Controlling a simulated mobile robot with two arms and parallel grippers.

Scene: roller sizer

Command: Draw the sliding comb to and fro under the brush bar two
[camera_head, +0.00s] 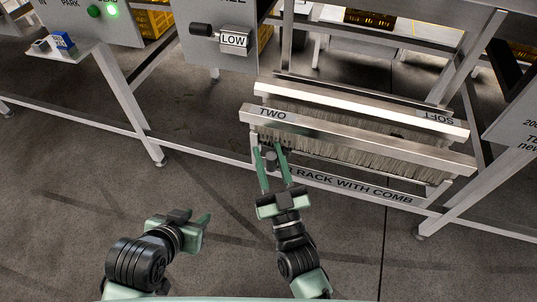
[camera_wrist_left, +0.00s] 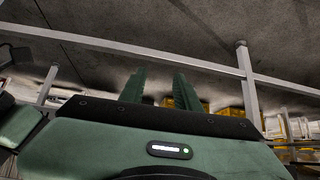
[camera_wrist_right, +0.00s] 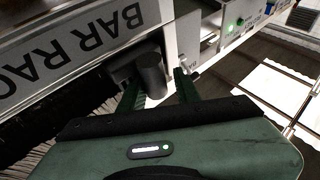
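The brush bar marked TWO (camera_head: 345,132) lies across the front of the rack in the head view, bristles hanging down. The rack's front rail (camera_head: 350,186) carries the words "RACK WITH COMB". A dark round knob (camera_head: 271,160) stands at the rail's left end; it shows large in the right wrist view (camera_wrist_right: 151,76). My right gripper (camera_head: 270,160) is open, with one finger on each side of the knob; a gap shows beside the right finger. The comb's teeth cannot be made out under the bristles. My left gripper (camera_head: 193,220) is open and empty above the floor, left of the rack.
A second brush bar (camera_head: 360,105), marked SOFT upside down, lies behind TWO. A panel with a LOW label (camera_head: 233,39) hangs above left. A sloping metal leg (camera_head: 131,103) stands left, and a grey panel (camera_head: 516,115) right.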

